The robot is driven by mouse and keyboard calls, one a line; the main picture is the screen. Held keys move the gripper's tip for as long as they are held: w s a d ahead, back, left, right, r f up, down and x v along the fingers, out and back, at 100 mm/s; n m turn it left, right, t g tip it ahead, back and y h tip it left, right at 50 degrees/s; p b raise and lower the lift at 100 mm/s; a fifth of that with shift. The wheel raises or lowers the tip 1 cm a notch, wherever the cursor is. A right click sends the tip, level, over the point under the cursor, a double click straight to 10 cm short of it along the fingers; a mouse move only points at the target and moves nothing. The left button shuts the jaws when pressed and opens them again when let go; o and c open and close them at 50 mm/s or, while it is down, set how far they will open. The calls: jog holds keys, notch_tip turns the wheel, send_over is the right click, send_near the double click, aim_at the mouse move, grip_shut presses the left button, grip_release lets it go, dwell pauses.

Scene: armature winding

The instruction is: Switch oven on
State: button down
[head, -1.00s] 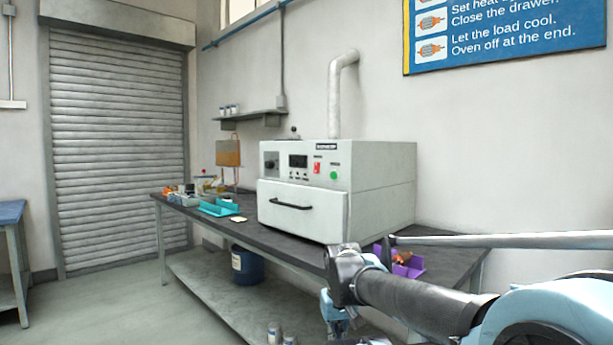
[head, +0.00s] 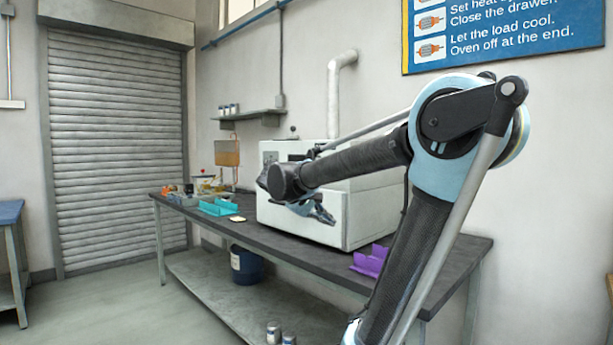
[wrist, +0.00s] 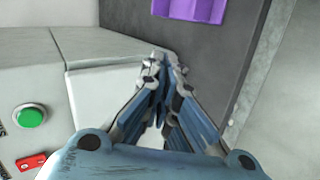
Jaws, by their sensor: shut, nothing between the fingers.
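The oven (head: 362,212) is a white box on the dark workbench. My arm and gripper cover much of its front in the head view, hiding the red switch and green button there. In the wrist view the oven (wrist: 105,45) fills the left side. Its green round button (wrist: 30,117) and red rocker switch (wrist: 32,162) show at the left edge, apart from my fingers. My gripper (head: 325,217) is shut and empty in front of the oven, at its right part in the head view. Its fingertips (wrist: 162,62) meet in the wrist view. The switch position is unclear.
A purple holder (head: 368,262) stands on the bench (head: 440,255) right of the oven. A teal tray (head: 218,207) and small items lie to the left. A white pipe (head: 334,95) rises behind the oven. A blue instruction board (head: 500,35) hangs on the wall.

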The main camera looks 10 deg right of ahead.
jog(key=w+a+r+n+t+h, duration=0.2)
jog(key=w+a+r+t+h, duration=0.2)
jog(key=w+a+r, duration=0.9)
notch_tip(320, 180, up, 2)
jog(key=shift+w+a+r+t, duration=0.1)
jog(key=shift+w+a+t, duration=0.25)
jog(key=shift+a, duration=0.4)
jog(key=shift+s, duration=0.1)
jog(key=x, duration=1.4)
